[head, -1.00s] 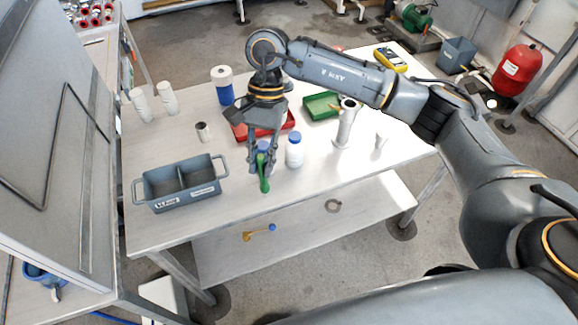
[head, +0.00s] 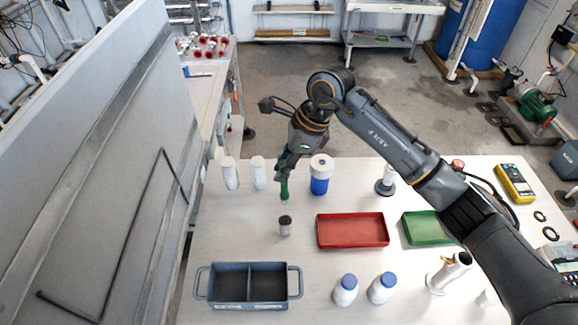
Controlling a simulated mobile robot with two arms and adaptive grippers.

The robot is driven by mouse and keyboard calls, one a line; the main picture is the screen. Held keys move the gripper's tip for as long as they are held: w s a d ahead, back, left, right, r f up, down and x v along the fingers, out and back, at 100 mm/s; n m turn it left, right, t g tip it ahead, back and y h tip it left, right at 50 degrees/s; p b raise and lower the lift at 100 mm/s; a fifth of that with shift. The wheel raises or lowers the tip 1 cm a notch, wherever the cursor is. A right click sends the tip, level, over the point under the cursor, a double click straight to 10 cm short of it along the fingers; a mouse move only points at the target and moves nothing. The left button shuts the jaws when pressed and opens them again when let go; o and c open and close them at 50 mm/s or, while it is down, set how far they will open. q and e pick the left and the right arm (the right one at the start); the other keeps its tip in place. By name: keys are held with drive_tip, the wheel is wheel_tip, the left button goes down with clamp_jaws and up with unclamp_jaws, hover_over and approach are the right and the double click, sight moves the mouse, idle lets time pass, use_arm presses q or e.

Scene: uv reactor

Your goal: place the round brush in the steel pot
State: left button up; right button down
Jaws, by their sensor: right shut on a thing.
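The round brush (head: 284,190) has a green body and a pale lower tip, and hangs roughly upright below my right gripper (head: 285,174). My right gripper is shut on its upper part and hides that part. The steel pot (head: 286,226) is a small grey metal cylinder standing on the table. In the head view the brush tip shows just above the pot's rim, with a small gap between them. Whether the brush is directly over the opening cannot be told. My left gripper is not in view.
A grey two-compartment bin (head: 249,285) stands in front of the pot. A red tray (head: 352,230) lies to its right, with a green tray (head: 427,227) beyond. A blue-and-white bottle (head: 320,175) and white cylinders (head: 230,174) stand behind. Two blue-capped bottles (head: 382,288) stand in front.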

sight(284, 203)
drive_tip(key=f+b, duration=0.1)
drive_tip(key=f, duration=0.1)
drive_tip(key=f+b, duration=0.1)
drive_tip(key=f, duration=0.2)
drive_tip(key=f+b, duration=0.1)
drive_tip(key=f, duration=0.2)
drive_tip(key=shift+s, duration=0.25)
wheel_tip(284, 203, down, 4)
drive_tip(key=shift+r+b, duration=0.1)
drive_tip(key=shift+b, duration=0.95)
use_arm(q)
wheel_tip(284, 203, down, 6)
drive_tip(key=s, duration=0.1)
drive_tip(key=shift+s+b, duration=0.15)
drive_tip(key=shift+b, duration=0.15)
use_arm(e)
drive_tip(key=shift+f, duration=0.7)
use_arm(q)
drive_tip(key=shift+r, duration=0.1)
use_arm(e)
drive_tip(key=c, duration=1.2)
unclamp_jaws()
